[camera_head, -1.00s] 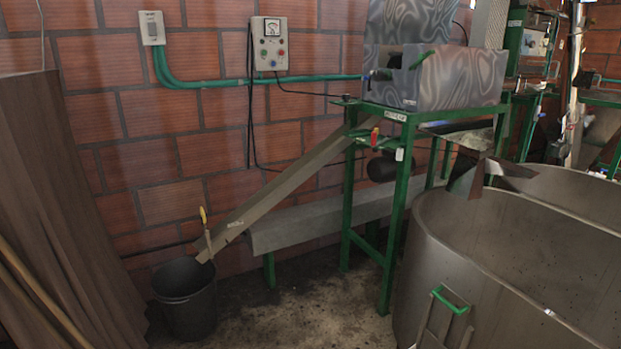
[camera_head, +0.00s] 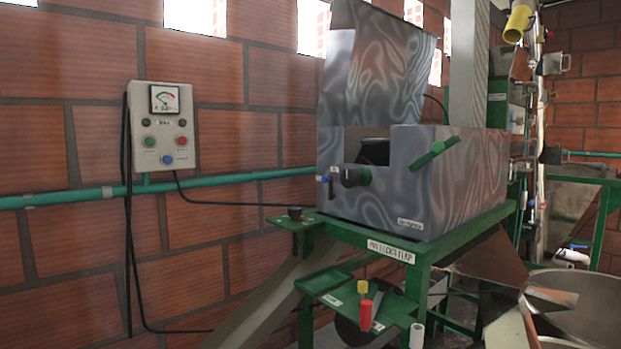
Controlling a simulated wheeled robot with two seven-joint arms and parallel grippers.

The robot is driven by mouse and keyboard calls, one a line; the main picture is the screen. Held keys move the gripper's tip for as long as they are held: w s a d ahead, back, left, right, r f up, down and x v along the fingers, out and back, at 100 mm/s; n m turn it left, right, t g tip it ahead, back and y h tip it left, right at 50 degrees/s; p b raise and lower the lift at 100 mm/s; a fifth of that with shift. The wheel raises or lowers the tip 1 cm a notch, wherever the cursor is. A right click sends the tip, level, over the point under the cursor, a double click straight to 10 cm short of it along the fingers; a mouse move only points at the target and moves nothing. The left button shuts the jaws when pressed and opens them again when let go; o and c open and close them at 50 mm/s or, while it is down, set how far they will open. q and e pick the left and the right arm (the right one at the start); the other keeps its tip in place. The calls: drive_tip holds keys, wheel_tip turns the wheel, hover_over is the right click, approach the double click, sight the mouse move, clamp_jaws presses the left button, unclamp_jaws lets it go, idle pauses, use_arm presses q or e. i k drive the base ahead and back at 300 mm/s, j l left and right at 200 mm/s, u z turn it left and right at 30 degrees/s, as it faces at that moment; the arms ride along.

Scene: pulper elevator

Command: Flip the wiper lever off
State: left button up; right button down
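I cannot tell which part is the wiper lever, as the small labels are not readable. A green bar-shaped handle (camera_head: 434,153) sits slanted on the side of the grey swirl-patterned machine (camera_head: 470,185). A dark round knob (camera_head: 355,177) and a small blue-handled part (camera_head: 325,179) are on its left end. Below, on the green frame, are a red lever grip (camera_head: 365,316) and a yellow one (camera_head: 363,287). A white cylindrical grip (camera_head: 416,335) is beside them at the bottom edge. Neither of my grippers is in view.
A control box (camera_head: 163,128) with a gauge and buttons is on the brick wall at left. The green stand (camera_head: 420,252) carries the machine. A metal tank (camera_head: 600,290) is at lower right. A yellow cylindrical part (camera_head: 519,22) is at top right.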

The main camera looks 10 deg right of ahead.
sight(325, 180)
drive_tip(key=i+u, duration=0.1)
drive_tip(key=i, duration=0.65)
drive_tip(key=i+l+u, duration=0.1)
drive_tip(key=i, duration=0.6)
